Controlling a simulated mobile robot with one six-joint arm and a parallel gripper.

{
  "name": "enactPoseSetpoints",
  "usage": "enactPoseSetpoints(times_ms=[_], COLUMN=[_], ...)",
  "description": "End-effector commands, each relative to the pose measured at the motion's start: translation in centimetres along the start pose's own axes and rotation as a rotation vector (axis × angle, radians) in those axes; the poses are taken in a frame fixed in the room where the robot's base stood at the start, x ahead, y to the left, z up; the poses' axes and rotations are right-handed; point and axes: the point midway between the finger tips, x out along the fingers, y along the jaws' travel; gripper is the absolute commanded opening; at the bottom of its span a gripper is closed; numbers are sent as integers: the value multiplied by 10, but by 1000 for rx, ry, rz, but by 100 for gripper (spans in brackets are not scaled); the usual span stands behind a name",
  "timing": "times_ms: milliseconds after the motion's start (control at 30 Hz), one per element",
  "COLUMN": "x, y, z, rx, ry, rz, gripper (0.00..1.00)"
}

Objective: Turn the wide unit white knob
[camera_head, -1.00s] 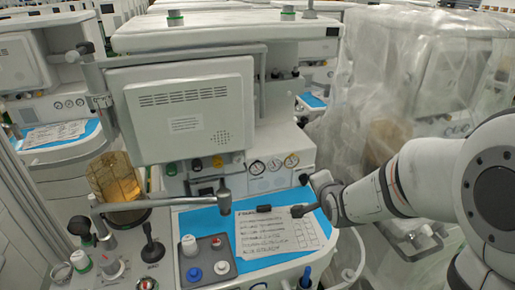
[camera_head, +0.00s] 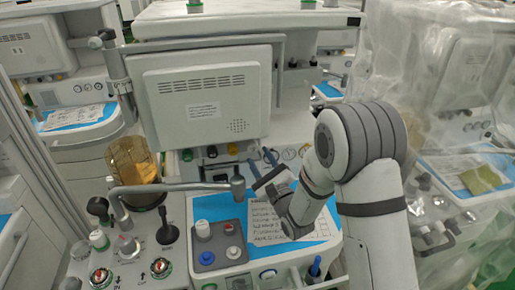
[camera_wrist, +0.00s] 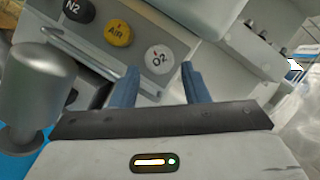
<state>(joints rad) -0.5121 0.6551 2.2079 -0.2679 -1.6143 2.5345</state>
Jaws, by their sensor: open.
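A white round knob marked O2 (camera_wrist: 159,58) is on the grey front of the machine. In the wrist view it lies ahead of my gripper (camera_wrist: 160,78), between the two blue fingers and apparently beyond their tips. My gripper is open and empty. A yellow AIR knob (camera_wrist: 119,32) and a black N2 knob (camera_wrist: 79,10) sit to its left. In the head view my gripper (camera_head: 263,178) is near the machine's front panel, above the worktop. The O2 knob cannot be made out clearly there. Another white knob (camera_head: 203,228) stands on a grey block on the worktop.
A grey jointed bar (camera_head: 180,187) reaches across the worktop; its thick end post (camera_wrist: 33,90) is close on the left in the wrist view. A blue mat (camera_head: 325,228) with a paper sheet (camera_head: 268,222) lies below. A plastic-covered machine (camera_head: 455,60) stands at right.

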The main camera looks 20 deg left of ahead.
Motion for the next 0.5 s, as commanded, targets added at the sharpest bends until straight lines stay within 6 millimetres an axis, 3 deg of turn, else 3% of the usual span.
enactPoseSetpoints(times_ms=[200, 500], x=[32, 43], y=[-1, 0], z=[1, 0], rx=[-1, -1], ry=[0, 2], rz=[1, 1], gripper=[41, 41])
